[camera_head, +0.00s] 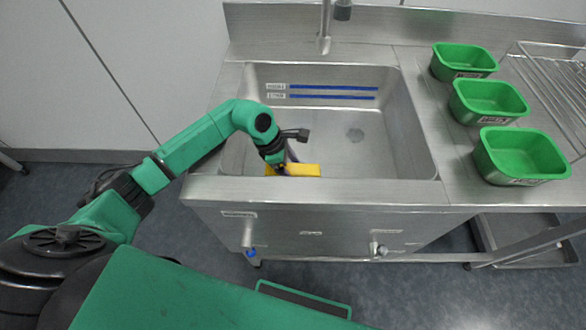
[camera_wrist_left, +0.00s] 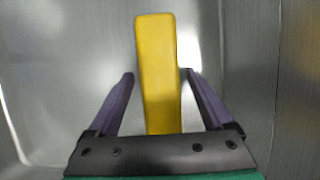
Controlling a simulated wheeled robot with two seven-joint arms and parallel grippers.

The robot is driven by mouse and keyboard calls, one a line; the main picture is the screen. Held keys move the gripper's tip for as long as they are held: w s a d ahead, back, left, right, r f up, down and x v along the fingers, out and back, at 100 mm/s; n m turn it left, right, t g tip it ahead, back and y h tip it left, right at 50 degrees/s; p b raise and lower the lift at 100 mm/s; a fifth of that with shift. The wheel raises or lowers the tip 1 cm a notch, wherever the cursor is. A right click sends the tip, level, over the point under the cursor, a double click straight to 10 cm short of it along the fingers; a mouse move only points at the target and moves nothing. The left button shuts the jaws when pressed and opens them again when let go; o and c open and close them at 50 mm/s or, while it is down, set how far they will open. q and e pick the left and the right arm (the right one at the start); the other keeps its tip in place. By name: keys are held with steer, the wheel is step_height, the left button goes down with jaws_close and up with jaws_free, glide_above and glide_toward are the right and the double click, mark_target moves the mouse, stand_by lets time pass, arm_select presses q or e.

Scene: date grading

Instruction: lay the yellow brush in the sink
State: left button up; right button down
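The yellow brush (camera_head: 305,171) is in the sink (camera_head: 408,125), close to its front wall. In the head view it looks like a plain yellow block, partly hidden by my left gripper (camera_head: 282,166). In the left wrist view the brush (camera_wrist_left: 157,60) runs lengthwise between the two purple fingers and past their tips. The fingers of my left gripper (camera_wrist_left: 159,76) stand apart, one on each side of the brush, with narrow gaps showing along it. Whether the brush rests fully on the sink floor is hard to tell. My right gripper is out of view.
A faucet (camera_head: 325,40) stands behind the sink. Three green bins (camera_head: 465,60) (camera_head: 488,100) (camera_head: 520,155) line the counter on the right, beside a wire rack (camera_head: 555,85).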

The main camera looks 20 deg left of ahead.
arm_select(q)
steer(key=shift+r, duration=0.1)
steer(key=shift+a+r, duration=0.1)
steer(key=shift+r, duration=0.15)
steer(key=b+v, duration=0.1)
steer(key=v, duration=1)
steer(key=shift+r, duration=0.25)
steer(key=shift+s+a, duration=0.15)
